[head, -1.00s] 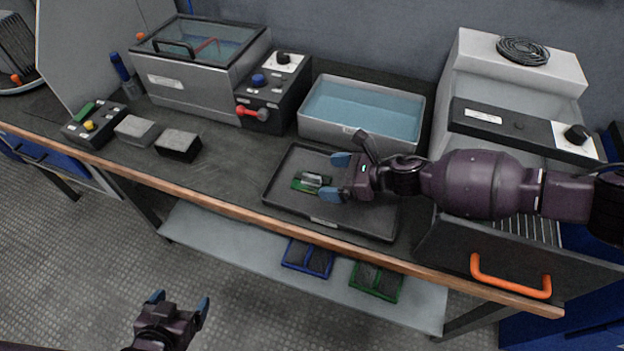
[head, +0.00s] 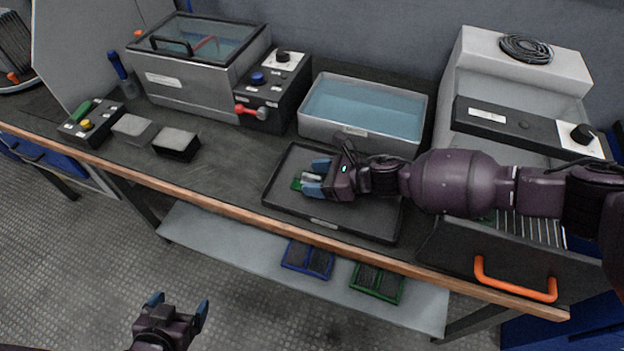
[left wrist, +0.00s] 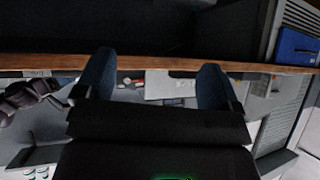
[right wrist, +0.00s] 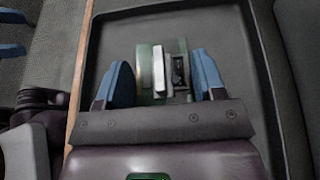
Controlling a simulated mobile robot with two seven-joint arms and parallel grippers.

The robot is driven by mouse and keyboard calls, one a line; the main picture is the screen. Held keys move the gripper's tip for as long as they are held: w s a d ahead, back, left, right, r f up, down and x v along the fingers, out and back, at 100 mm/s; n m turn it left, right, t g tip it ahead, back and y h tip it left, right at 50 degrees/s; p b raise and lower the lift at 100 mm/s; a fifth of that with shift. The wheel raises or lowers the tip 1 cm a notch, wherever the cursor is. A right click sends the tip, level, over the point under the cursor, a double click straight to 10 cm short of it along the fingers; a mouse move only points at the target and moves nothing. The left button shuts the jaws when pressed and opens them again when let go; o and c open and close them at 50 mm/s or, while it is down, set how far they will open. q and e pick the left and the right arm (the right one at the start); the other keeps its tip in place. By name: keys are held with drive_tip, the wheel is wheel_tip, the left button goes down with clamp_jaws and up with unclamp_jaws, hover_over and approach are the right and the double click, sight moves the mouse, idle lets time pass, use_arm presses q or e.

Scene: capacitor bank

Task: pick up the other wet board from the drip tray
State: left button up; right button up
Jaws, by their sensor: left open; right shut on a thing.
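The wet board (head: 297,184) is a small green circuit board with grey and dark parts on top. It lies in the black drip tray (head: 355,222). My right gripper (head: 318,178) is over the tray and shut on the board; the fingers hide part of it in the head view. In the right wrist view the board (right wrist: 160,72) sits between the two blue fingertips, with the tray floor around it. My left gripper (head: 181,305) is open and empty, low in front of the bench; its spread fingers also show in the left wrist view (left wrist: 157,75).
A bath of blue liquid (head: 365,107) stands behind the tray. To the right is a grey unit with an open drawer and orange handle (head: 515,283); a bit of green shows near its rack. Grey blocks (head: 176,145) sit at left. Blue and green bins (head: 377,283) are below.

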sight(317, 176)
drive_tip(key=shift+r, duration=0.15)
drive_tip(key=shift+r, duration=0.3)
wheel_tip(317, 176, up, 7)
drive_tip(key=shift+w+r+p, duration=0.1)
drive_tip(key=shift+p, duration=1.1)
wheel_tip(317, 176, up, 12)
drive_tip(key=p, duration=0.3)
